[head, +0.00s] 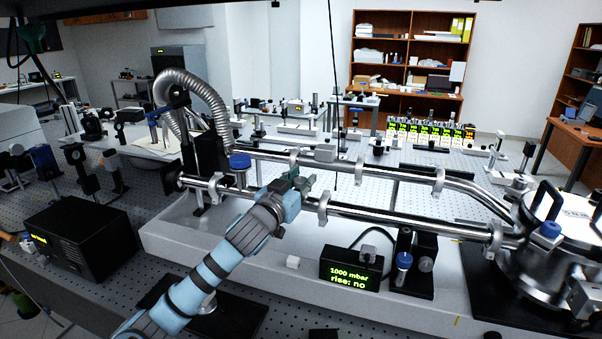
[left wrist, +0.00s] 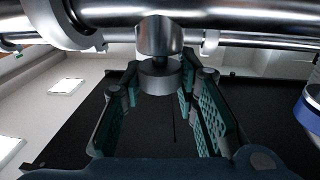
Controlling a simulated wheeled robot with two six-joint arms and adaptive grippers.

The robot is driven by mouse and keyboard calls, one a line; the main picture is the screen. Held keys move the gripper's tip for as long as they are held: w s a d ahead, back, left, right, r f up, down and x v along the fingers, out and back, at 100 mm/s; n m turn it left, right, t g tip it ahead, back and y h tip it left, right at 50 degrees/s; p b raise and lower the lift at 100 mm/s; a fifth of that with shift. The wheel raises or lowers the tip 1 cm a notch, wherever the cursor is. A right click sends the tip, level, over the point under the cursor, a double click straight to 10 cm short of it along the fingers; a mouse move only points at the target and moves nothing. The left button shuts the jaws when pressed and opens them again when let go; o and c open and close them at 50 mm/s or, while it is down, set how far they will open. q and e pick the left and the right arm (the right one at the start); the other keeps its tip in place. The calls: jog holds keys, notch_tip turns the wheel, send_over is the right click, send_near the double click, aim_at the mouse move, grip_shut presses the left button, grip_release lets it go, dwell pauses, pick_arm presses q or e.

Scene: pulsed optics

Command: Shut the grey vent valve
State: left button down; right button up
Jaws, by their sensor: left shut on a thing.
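My left gripper (head: 303,183) reaches in from the lower left to the front steel pipe (head: 370,212) in the head view. In the left wrist view its green-padded fingers (left wrist: 165,105) stand on both sides of a grey metal knob (left wrist: 160,75), which appears to be the grey vent valve. They are shut on it, close against the pipe (left wrist: 240,15). In the head view the gripper hides this knob, so I cannot tell its turn. The gauge display (head: 351,272) reads "1000 mbar, rise: no". My right gripper is not in view.
Blue-capped valves stand at the upper pipe (head: 240,161), beside the display (head: 404,261) and by the steel chamber (head: 551,230). A ribbed hose (head: 205,95) arches at the left. A black box (head: 80,238) sits at the front left.

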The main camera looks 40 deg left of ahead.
aim_at(301, 179)
pick_arm(q)
jog(key=shift+m+h+p, duration=0.7)
jog(key=shift+m+h, duration=0.8)
jog(key=shift+h, duration=1.1)
jog(key=c, duration=1.2)
grip_release()
notch_tip(301, 179, up, 10)
